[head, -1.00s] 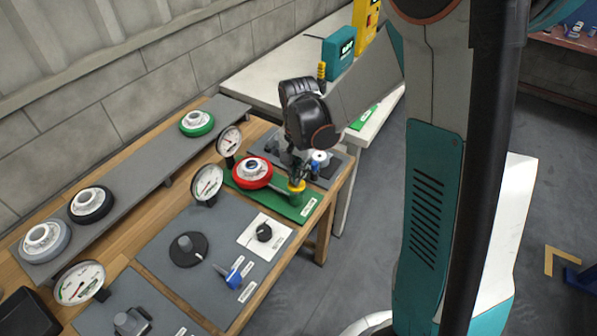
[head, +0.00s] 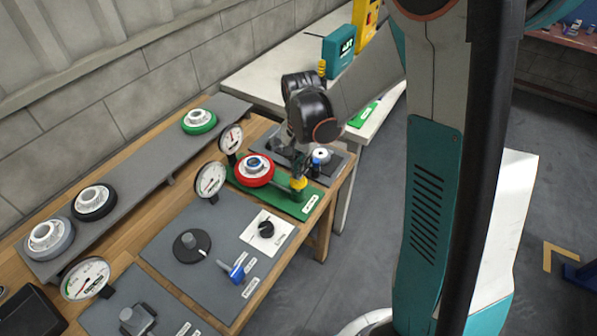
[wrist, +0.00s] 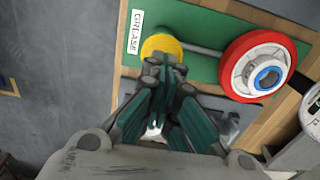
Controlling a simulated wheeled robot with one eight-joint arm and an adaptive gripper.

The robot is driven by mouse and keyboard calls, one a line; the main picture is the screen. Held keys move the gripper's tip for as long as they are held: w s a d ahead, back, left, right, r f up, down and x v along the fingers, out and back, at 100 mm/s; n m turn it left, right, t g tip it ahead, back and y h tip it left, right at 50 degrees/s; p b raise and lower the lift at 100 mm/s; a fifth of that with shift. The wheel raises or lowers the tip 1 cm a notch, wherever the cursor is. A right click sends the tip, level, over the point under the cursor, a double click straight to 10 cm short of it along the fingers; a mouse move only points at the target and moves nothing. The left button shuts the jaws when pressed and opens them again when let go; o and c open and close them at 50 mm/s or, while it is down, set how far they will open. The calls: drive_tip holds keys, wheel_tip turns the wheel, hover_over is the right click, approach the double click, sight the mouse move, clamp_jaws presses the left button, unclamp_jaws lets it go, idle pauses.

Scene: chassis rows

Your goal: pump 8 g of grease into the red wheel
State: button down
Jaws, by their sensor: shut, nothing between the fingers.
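The red wheel (head: 255,170) lies on the green grease mat (head: 308,204), with a grey-white hub and a blue ring at its centre. It also shows in the wrist view (wrist: 262,68) at the upper right. A yellow-topped grease pump (head: 299,183) stands on the same mat to the right of the wheel. In the wrist view a grey tube runs from the yellow cap (wrist: 160,46) to the wheel. My gripper (wrist: 170,66) is shut and empty, its fingertips over or against the yellow cap; whether they touch cannot be told.
Several dial gauges (head: 210,180) stand along the bench. A grey mat holds a black knob (head: 266,229) and a blue lever (head: 234,270). Other wheels, including a green-rimmed one (head: 199,121), sit on the grey shelf behind. A white table (head: 262,75) stands beyond.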

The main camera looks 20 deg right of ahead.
wheel_tip(320, 180, up, 10)
drive_tip(key=p, duration=0.2)
drive_tip(key=shift+r+p, duration=0.2)
drive_tip(key=shift+p, duration=0.2)
